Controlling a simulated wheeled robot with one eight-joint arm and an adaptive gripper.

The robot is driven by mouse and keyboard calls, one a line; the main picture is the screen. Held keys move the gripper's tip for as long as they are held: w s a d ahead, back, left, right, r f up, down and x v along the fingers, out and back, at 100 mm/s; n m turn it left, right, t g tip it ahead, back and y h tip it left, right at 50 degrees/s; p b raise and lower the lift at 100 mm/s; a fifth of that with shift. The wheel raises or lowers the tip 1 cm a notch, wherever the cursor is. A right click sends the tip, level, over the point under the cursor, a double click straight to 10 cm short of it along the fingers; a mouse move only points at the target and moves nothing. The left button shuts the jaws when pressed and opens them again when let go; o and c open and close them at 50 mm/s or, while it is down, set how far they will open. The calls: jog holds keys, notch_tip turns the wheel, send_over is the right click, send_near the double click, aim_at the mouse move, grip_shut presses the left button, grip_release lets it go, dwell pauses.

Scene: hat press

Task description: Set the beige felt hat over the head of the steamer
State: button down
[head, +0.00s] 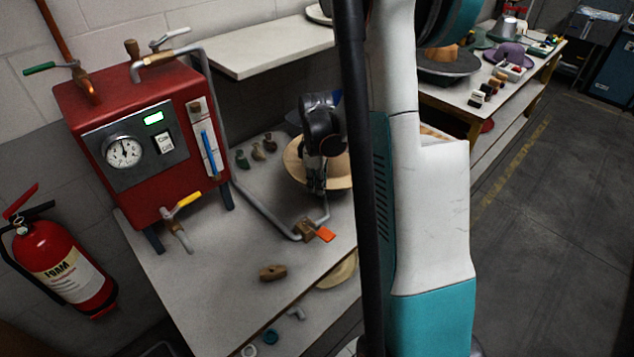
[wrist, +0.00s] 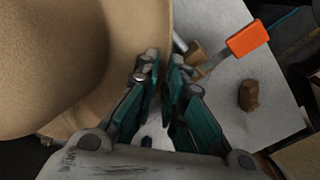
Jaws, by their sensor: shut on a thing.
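The beige felt hat (head: 338,173) is above the back right of the steamer table in the head view, partly hidden by my arm. Its brim and crown (wrist: 60,60) fill the left of the wrist view. My gripper (head: 316,190) is shut on the near edge of the brim; its fingertips (wrist: 164,62) pinch it in the wrist view. The steamer is a red boiler (head: 135,105) with a gauge and a grey pipe (head: 258,207). The pipe runs to a brass valve with an orange handle (head: 325,234), then up towards the hat. The steamer's head is not visible; I cannot tell whether the hat touches it.
A wooden block (head: 272,272) lies near the table's front edge. Small dark items (head: 257,151) stand behind the pipe. A white shelf (head: 270,47) hangs above. Another pale hat (head: 338,272) lies on the lower shelf. A fire extinguisher (head: 65,265) is at left.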

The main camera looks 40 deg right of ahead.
jog(key=shift+f+b, duration=0.45)
jog(key=shift+f, duration=0.15)
dwell(0.8)
jog(key=c, duration=1.6)
grip_release()
jog(key=shift+r, duration=0.1)
notch_tip(320, 180, up, 12)
jog(key=shift+a, duration=0.2)
